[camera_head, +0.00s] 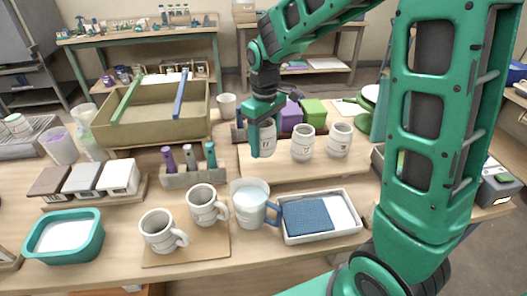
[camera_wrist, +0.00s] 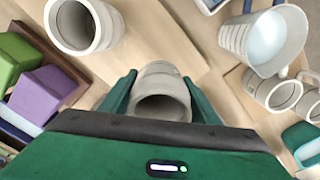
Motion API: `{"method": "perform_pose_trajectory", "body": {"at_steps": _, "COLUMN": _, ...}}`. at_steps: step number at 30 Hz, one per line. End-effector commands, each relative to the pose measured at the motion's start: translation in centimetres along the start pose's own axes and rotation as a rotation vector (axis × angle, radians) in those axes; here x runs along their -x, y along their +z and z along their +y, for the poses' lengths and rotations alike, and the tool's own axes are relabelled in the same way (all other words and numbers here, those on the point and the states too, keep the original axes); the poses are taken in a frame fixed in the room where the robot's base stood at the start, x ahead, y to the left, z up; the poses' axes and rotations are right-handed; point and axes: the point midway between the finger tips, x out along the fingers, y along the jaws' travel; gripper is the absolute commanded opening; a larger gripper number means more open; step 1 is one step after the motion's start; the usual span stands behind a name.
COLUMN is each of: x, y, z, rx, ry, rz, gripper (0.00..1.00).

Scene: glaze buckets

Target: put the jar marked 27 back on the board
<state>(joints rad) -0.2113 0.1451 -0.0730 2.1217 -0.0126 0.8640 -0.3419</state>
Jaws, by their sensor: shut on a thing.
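My gripper (camera_head: 261,138) points down at the left end of the pale board (camera_head: 330,168). It is shut around a grey-white jar (camera_head: 269,138), with one green finger on each side in the wrist view (camera_wrist: 159,86). The held jar (camera_wrist: 163,98) is upright with its open mouth toward the wrist camera. I cannot tell whether its base touches the board or hangs just above it. Two similar jars, a middle one (camera_head: 303,145) and a right one (camera_head: 338,140), stand on the board to its right. The marks on the jars are too small to read surely.
Purple (camera_head: 290,117) and green (camera_head: 313,111) blocks stand behind the board. In front are a white jug (camera_head: 249,204), a tray with a blue cloth (camera_head: 307,216) and two mugs on a small board (camera_head: 185,250). A tool holder (camera_head: 190,177) stands left.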

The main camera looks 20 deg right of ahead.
Motion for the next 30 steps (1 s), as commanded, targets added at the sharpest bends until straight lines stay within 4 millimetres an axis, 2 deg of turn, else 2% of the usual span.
{"method": "perform_pose_trajectory", "body": {"at_steps": 3, "x": -0.6, "y": -0.6, "z": 0.9, "rx": 0.000, "ry": 0.000, "rz": 0.001, "gripper": 0.24}}
{"method": "perform_pose_trajectory", "body": {"at_steps": 8, "x": -1.2, "y": -0.7, "z": 1.1, "rx": 0.002, "ry": 0.000, "rz": 0.001, "gripper": 0.24}}
{"method": "perform_pose_trajectory", "body": {"at_steps": 16, "x": -4.5, "y": -0.6, "z": 1.0, "rx": 0.002, "ry": -0.001, "rz": -0.001, "gripper": 0.24}}
{"method": "perform_pose_trajectory", "body": {"at_steps": 27, "x": -4.9, "y": -0.7, "z": 1.0, "rx": 0.001, "ry": 0.000, "rz": 0.001, "gripper": 0.24}}
{"method": "perform_pose_trajectory", "body": {"at_steps": 28, "x": -5.0, "y": -0.7, "z": 1.0, "rx": 0.001, "ry": 0.000, "rz": 0.001, "gripper": 0.61}}
{"method": "perform_pose_trajectory", "body": {"at_steps": 30, "x": -4.9, "y": -0.7, "z": 1.0, "rx": 0.001, "ry": 0.000, "rz": 0.001, "gripper": 0.75}}
